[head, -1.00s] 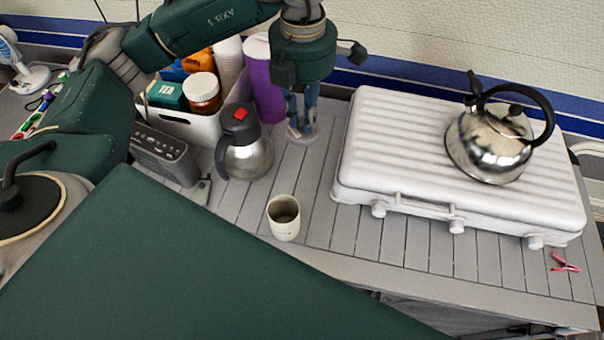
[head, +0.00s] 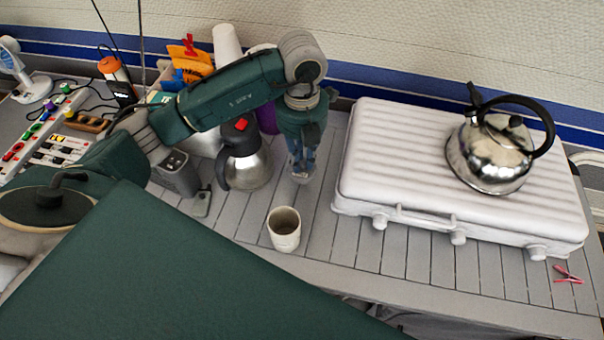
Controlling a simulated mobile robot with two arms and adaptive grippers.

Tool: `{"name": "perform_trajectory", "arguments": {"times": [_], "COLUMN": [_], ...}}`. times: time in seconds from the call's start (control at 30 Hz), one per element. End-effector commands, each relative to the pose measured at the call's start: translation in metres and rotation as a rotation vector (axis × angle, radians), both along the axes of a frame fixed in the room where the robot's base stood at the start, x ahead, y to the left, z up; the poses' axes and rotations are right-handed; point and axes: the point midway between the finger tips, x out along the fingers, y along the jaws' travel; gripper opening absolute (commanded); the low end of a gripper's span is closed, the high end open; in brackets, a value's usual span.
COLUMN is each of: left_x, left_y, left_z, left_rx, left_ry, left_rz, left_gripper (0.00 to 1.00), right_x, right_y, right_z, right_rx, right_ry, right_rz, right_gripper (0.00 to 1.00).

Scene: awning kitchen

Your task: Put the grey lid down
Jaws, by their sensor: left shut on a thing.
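My left gripper (head: 301,165) points down over the slatted counter, between the steel jug and the white case. It is shut on the grey lid (head: 302,179), a small pale piece at its fingertips, mostly hidden by the fingers. I cannot tell whether the lid touches the counter. My right gripper is not in view.
A steel jug (head: 247,165) with a black handle stands left of the gripper, and a beige cup (head: 284,229) stands in front of it. A white ribbed case (head: 400,160) bearing a kettle (head: 488,158) is to the right. Counter slats (head: 345,240) right of the cup are bare.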

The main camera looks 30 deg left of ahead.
Motion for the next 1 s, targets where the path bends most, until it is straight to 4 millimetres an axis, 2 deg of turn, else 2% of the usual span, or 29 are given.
{"name": "perform_trajectory", "arguments": {"times": [0.1,0.27,0.53,0.97,1.0], "left_x": [-0.001,-0.001,-0.001,0.0,0.0], "left_y": [0.0,-0.001,-0.001,0.0,0.0], "left_z": [-0.019,-0.031,-0.067,-0.076,-0.074], "left_rx": [0.0,0.0,-0.001,0.0,-0.001], "left_ry": [0.004,0.002,0.003,0.0,0.0], "left_rz": [-0.001,-0.002,-0.002,-0.003,-0.002], "left_gripper": [0.0,0.0,0.0,0.0,0.24], "right_x": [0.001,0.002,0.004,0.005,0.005], "right_y": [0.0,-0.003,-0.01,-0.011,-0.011], "right_z": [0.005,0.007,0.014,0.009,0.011], "right_rx": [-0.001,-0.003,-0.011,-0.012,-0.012], "right_ry": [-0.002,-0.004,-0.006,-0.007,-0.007], "right_rz": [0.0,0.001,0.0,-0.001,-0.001], "right_gripper": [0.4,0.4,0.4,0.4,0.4]}}
